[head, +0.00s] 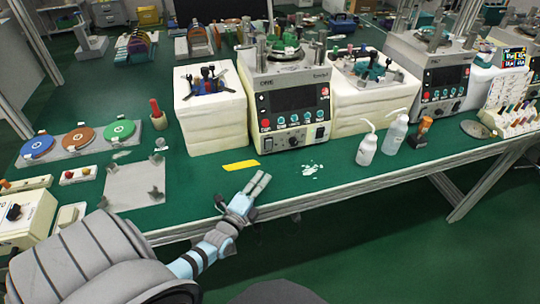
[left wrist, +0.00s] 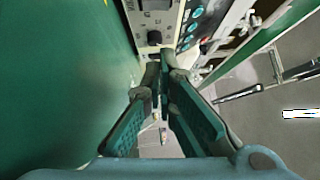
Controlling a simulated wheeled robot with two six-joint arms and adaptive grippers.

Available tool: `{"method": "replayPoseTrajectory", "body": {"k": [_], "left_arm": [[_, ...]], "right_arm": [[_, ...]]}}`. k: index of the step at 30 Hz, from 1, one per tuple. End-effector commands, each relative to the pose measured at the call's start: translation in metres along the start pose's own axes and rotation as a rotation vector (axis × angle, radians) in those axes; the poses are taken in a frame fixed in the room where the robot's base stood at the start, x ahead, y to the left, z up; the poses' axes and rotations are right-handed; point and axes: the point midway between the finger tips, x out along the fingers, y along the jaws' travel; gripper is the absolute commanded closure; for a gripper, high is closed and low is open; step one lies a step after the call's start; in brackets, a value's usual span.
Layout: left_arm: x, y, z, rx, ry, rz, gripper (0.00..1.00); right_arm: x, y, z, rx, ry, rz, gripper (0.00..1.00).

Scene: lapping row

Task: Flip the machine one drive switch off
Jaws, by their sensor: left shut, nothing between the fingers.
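Machine one (head: 290,105) is the nearer-left lapping machine, a cream housing with a dark screen, a row of blue buttons, a red button and a black knob on its front panel. Small dark fittings sit low on the panel, one at each side of the knob; I cannot tell which is the drive switch or its position. My left gripper (head: 262,184) is shut and empty over the table's front edge, in front of the machine and apart from it. In the left wrist view the fingers (left wrist: 163,58) point towards the machine's panel (left wrist: 170,18). My right gripper is out of view.
A yellow strip (head: 240,166) and white fragments (head: 311,170) lie on the green table before the machine. Two wash bottles (head: 367,146) stand to the right. A second machine (head: 436,78) is further right. A grey plate (head: 134,186) lies to the left.

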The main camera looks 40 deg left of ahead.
Motion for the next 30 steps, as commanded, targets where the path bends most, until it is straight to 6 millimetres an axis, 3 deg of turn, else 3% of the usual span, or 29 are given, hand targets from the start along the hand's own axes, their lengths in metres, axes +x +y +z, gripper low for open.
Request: {"method": "replayPoseTrajectory", "body": {"k": [11,13,19,30], "left_arm": [[0.082,0.004,0.0,0.0,-0.001,-0.003,1.0],[0.09,0.005,0.011,0.003,0.0,-0.002,1.0],[0.105,0.003,0.026,0.002,0.001,0.0,1.0],[0.107,0.0,0.029,0.0,0.001,0.001,1.0]], "right_arm": [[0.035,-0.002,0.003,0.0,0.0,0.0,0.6],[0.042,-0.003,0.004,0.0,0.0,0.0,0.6],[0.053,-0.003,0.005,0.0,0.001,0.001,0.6],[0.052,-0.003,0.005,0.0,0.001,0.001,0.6]]}}
